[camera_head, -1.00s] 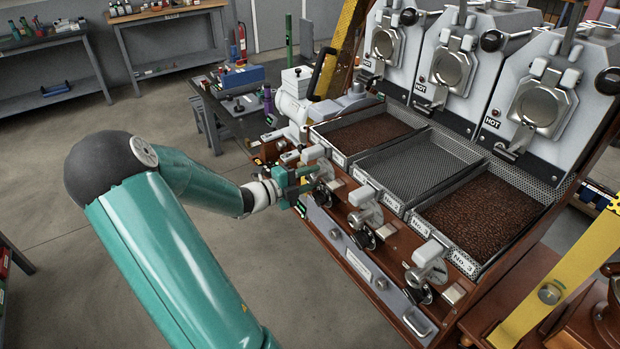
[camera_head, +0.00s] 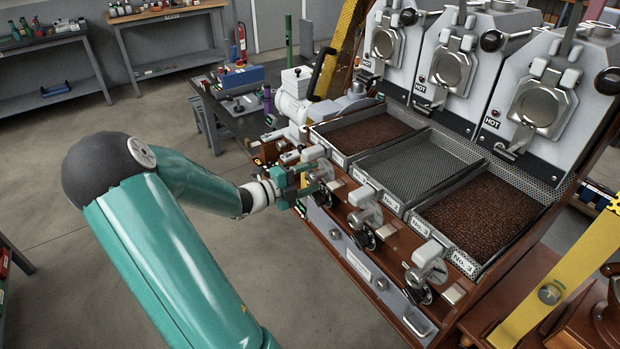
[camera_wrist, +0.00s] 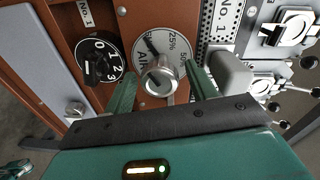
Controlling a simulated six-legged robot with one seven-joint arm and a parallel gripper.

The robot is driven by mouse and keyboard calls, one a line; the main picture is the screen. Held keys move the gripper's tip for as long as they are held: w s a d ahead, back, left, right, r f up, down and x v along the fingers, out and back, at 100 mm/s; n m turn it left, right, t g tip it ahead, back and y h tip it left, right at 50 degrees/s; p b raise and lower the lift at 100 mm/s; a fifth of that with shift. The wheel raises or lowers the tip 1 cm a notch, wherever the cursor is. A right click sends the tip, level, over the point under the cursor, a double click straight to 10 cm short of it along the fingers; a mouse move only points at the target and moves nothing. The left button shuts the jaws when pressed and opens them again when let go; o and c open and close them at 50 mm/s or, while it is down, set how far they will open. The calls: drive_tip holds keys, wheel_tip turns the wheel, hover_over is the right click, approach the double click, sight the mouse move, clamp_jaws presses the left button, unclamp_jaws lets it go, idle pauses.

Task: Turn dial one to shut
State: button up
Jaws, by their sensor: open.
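Dial one shows in the wrist view as a round pale plate (camera_wrist: 143,52) marked AIR, 25% and 50%, with a silver knob (camera_wrist: 160,84) standing out of it. A dark pointer lies near the plate's upper left; its exact setting is hard to read. My gripper (camera_wrist: 163,82) is open, with one green finger on each side of the knob. I see no clear contact. In the head view my gripper (camera_head: 307,180) is at the left end of the roaster's front panel and partly hides this dial.
A black numbered dial (camera_wrist: 98,62) sits close left of my fingers, under a No. 1 label. In the head view, matching controls for the second (camera_head: 366,213) and third (camera_head: 428,262) units lie along the panel. Open floor lies left.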

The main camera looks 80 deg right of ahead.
drive_tip(key=v, duration=1.3)
drive_tip(key=shift+w, duration=0.2)
drive_tip(key=shift+a, duration=0.15)
